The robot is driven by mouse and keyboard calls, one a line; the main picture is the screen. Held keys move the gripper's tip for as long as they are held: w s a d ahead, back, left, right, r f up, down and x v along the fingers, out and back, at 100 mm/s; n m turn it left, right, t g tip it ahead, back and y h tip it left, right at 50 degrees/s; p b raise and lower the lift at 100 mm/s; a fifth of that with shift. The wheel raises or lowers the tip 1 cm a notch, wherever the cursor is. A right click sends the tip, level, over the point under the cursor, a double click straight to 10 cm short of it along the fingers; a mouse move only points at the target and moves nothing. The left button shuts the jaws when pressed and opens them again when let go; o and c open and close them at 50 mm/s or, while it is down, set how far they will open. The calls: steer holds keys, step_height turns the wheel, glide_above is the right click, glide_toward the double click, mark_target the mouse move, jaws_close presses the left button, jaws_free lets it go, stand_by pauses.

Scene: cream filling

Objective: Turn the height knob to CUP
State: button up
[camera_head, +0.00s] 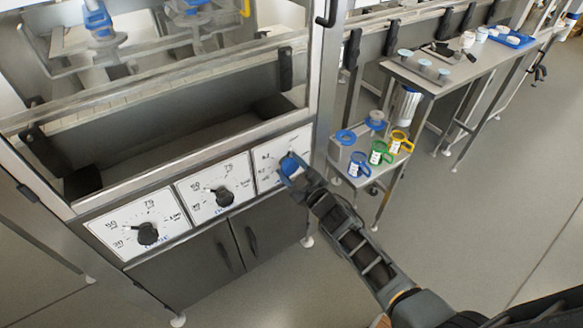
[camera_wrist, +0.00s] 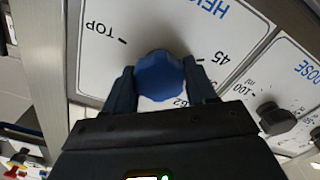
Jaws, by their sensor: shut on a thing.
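The blue height knob (camera_wrist: 158,72) sits on a white dial plate (camera_wrist: 215,20) in the wrist view. The lettering "HEI", "TOP" and "45" shows around it, with "62" partly covered near my gripper. The same knob (camera_head: 289,164) shows on the rightmost panel in the head view, partly behind my gripper (camera_head: 296,172). In the wrist view my gripper (camera_wrist: 158,84) is shut on the knob, one finger on each side. No CUP mark is readable, and I cannot tell where the knob points.
Two panels with black knobs (camera_head: 147,233) (camera_head: 223,197) are left of the height dial; the nearer one, marked DOSE, also shows in the wrist view (camera_wrist: 275,118). A small side table (camera_head: 345,155) with blue, green and yellow ring-handled pieces stands to the right. Open floor lies at the right.

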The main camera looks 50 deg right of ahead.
steer(key=shift+w+a, duration=0.1)
steer(key=shift+a, duration=0.15)
steer(key=o, duration=1)
steer(key=shift+d, duration=0.15)
steer(key=v, duration=0.8)
steer(key=shift+b, duration=0.4)
steer(key=shift+r, duration=0.1)
